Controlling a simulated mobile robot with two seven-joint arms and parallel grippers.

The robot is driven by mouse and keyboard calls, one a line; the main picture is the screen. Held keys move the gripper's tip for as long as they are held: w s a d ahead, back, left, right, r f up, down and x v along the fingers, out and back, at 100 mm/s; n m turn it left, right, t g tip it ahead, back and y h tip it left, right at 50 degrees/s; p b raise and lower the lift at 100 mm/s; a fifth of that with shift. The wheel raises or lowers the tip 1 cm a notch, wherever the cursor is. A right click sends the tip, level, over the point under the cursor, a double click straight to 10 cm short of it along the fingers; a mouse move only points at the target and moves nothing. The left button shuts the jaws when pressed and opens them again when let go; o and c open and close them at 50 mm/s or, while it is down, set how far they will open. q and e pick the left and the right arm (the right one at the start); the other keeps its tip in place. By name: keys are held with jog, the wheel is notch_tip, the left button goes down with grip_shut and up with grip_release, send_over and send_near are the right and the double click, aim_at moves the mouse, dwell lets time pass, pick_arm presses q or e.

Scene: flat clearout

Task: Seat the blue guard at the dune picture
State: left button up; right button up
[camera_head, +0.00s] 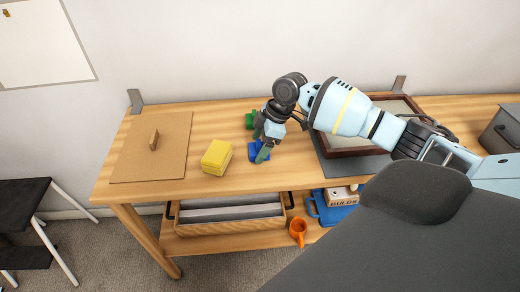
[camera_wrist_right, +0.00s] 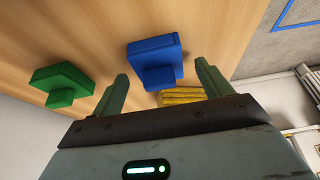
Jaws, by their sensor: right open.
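The blue guard (camera_wrist_right: 155,50) is a blue block with a smaller stub, lying on the wooden table; in the head view (camera_head: 253,154) it is partly hidden by my right gripper. My right gripper (camera_head: 262,150) is open and empty just above it. In the right wrist view, the blue guard shows beyond and between the spread fingertips (camera_wrist_right: 159,75), and I see no grip on it. A dark wood picture frame (camera_head: 357,152) lies on a grey mat at the right. My arm covers much of it, so I cannot tell its picture. My left gripper is not in view.
A green guard (camera_wrist_right: 62,83) lies beside the blue one, also in the head view (camera_head: 249,120). A yellow stack (camera_head: 216,155) is close on the left. A brown board with a handle (camera_head: 152,150) lies further left. A grey box (camera_head: 503,130) stands at the far right.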

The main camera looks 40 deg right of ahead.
aim_at(257, 145)
jog(key=c, duration=1.1)
jog(key=shift+o, duration=0.2)
jog(key=shift+r, duration=0.5)
jog(key=shift+s+r, duration=0.2)
jog(key=shift+r, duration=0.45)
jog(key=shift+s+r, duration=0.2)
jog(key=shift+r, duration=0.4)
jog(key=s+a+r, duration=0.1)
jog(key=s+a, duration=0.1)
jog(key=s, duration=1.3)
jog(key=shift+r+p, duration=0.2)
jog(key=shift+p, duration=0.15)
jog(key=shift+s+d, duration=0.1)
